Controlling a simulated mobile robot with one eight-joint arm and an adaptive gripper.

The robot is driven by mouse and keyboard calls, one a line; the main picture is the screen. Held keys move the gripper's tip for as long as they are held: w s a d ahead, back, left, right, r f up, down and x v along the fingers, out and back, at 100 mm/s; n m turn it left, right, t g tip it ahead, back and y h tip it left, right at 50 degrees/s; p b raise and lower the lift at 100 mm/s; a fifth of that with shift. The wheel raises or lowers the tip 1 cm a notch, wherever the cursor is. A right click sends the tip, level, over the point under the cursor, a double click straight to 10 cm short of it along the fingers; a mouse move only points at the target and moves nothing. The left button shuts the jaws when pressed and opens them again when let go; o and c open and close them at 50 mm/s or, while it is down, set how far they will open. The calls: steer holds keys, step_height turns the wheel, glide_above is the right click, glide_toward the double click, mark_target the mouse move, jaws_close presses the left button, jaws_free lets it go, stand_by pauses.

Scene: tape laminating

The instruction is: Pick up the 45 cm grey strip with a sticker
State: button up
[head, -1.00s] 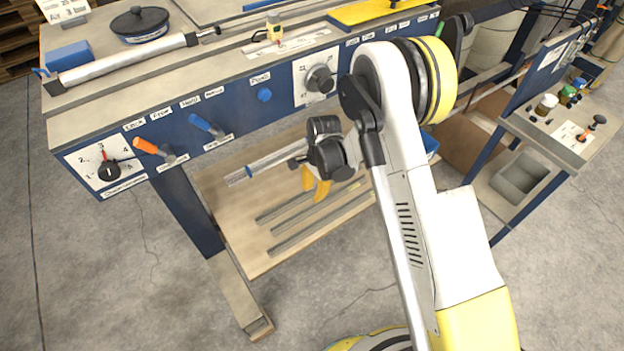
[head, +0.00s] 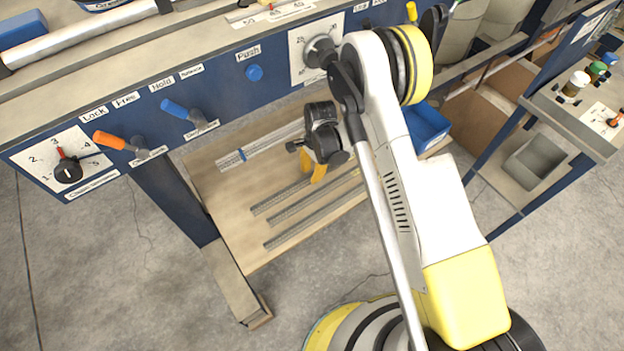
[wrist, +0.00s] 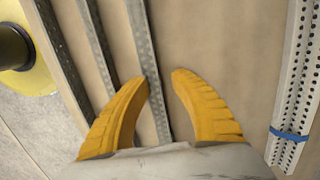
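Several long grey strips lie on the wooden lower shelf under the bench. In the head view, one grey strip (head: 282,194) lies just below my gripper, and another grey strip (head: 300,225) lies nearer the shelf's front edge. A paler perforated bundle with a blue band (head: 258,146) lies behind them. My gripper (head: 318,172) hangs over the shelf with its yellow fingers pointing down. In the wrist view my gripper (wrist: 162,78) is open and empty. A grey strip (wrist: 149,60) passes between or under its fingers; contact cannot be told. No sticker is clear, nor which strip is 45 cm.
The blue bench front with its orange lever (head: 110,140), blue lever (head: 176,109) and dial (head: 68,172) overhangs the shelf (head: 225,190). A blue bin (head: 428,125) stands at the right. In the wrist view the blue-banded bundle (wrist: 300,70) lies right of the fingers.

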jaws_close()
steer(key=shift+r, duration=0.1)
